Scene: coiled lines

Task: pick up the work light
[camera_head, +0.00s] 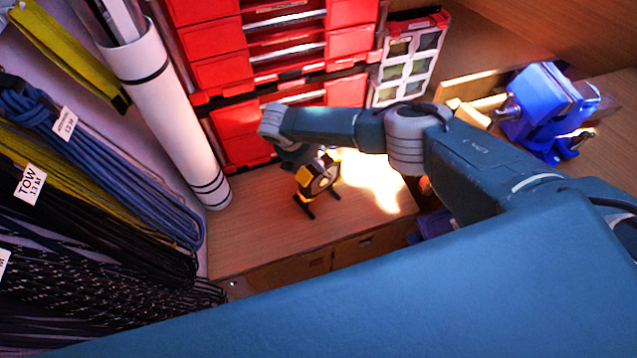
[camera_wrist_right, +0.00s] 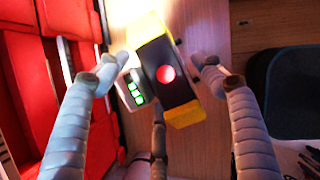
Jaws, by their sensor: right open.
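The work light (camera_head: 316,178), yellow and black, stands on the wooden bench top under my right gripper (camera_head: 297,158). In the right wrist view, the work light (camera_wrist_right: 160,72) shows a dark body with yellow ends, a red round spot and green lit segments. My right gripper (camera_wrist_right: 160,64) is open, with one finger on each side of the light. Gaps show between the fingertips and the light, though contact is hard to judge. In the head view, my gripper partly covers the light's top. My left gripper is in neither view.
Red drawer units (camera_head: 215,70) stand close behind the light. A white tube (camera_head: 170,100) and hanging coiled lines (camera_head: 95,150) are at left. A blue vise (camera_head: 545,105) sits at right. Bare bench (camera_head: 250,235) lies in front of the light.

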